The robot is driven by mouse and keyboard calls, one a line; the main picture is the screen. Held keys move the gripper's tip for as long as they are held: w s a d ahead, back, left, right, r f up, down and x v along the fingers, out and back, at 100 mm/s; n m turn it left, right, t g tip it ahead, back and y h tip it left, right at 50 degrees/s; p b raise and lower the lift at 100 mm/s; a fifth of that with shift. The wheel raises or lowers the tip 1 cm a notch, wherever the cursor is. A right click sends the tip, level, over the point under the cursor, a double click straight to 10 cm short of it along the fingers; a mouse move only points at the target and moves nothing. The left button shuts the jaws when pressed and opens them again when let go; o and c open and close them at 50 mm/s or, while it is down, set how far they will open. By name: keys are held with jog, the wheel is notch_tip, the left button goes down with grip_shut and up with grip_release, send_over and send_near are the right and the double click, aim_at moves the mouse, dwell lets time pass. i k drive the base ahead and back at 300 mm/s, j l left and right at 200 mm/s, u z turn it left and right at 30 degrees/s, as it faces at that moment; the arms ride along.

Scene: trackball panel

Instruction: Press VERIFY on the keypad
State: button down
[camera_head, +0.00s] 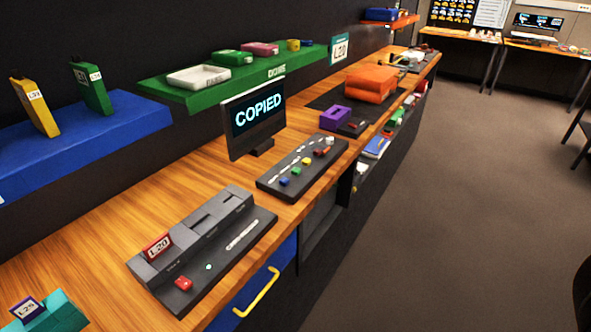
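A dark panel (270,185) with a row of coloured buttons lies on the wooden counter in front of a monitor; it looks like the keypad. The monitor (258,115) reads "COPIED". My gripper is not in view.
Nearer on the counter (100,245) is a grey slotted device (200,232) with an L20 cartridge (157,246), a red button (183,283) and a green light. A green DONE shelf (165,92) and a blue shelf (85,150) hang behind. The floor (430,220) at right is largely clear.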

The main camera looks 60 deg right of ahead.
aim_at(296, 171)
jog(key=l+u, duration=0.2)
jog(key=l, duration=0.2)
jog(key=k+l+u, duration=0.2)
jog(key=l, duration=0.2)
jog(key=k+l+u, duration=0.1)
jog(key=l+u, duration=0.15)
jog(key=l, duration=0.15)
jog(key=k+l+u, duration=0.2)
jog(key=l, duration=0.2)
jog(key=k+l+u, duration=0.2)
jog(key=l, duration=0.15)
jog(key=i, duration=0.1)
